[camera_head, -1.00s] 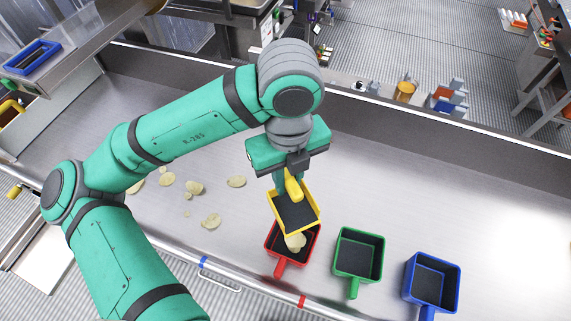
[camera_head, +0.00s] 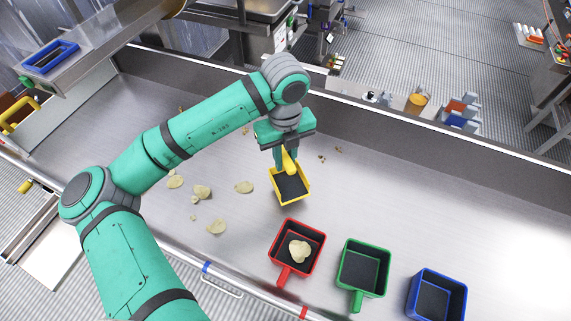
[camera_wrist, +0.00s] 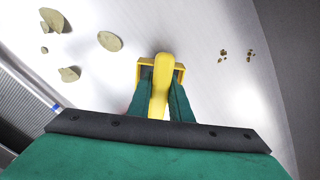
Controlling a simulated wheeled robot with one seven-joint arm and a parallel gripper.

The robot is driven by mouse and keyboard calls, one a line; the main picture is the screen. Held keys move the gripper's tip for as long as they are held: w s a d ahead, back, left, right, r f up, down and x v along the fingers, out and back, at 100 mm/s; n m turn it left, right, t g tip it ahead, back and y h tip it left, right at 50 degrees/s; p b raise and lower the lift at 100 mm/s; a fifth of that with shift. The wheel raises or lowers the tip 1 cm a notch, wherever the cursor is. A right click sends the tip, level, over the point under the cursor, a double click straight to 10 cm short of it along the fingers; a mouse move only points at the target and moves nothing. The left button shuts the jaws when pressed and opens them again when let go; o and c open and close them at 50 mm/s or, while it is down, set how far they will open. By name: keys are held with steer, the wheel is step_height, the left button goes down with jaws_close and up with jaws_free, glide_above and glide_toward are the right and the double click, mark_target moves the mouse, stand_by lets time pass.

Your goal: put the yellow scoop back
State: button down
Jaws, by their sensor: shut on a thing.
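The yellow scoop (camera_head: 293,199) is a square dark-lined pan with a yellow rim and handle. My gripper (camera_head: 286,161) is shut on its handle, above the metal worktop and behind the red scoop. The scoop's pan looks empty. In the wrist view, the yellow handle (camera_wrist: 159,86) stands between my two green fingers and hides most of the pan. I cannot tell how high the pan is above the worktop.
Red (camera_head: 314,231), green (camera_head: 344,262) and blue (camera_head: 462,305) scoops stand in a row at the front right; the red one holds a chip (camera_head: 299,251). Several chips (camera_head: 202,192) lie left on the worktop (camera_head: 420,200). Crumbs lie behind right. A blue-rimmed tray (camera_head: 50,55) sits at the upper left.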

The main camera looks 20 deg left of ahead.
mark_target(285, 174)
steer(key=shift+w+a+f, duration=0.15)
steer(key=shift+f, duration=0.1)
steer(key=shift+w+f, duration=0.15)
steer(key=shift+f, duration=1.55)
steer(key=shift+f, duration=0.15)
steer(key=c, duration=1.6)
jaws_free()
step_height(285, 174, up, 12)
steer(key=shift+r, duration=0.2)
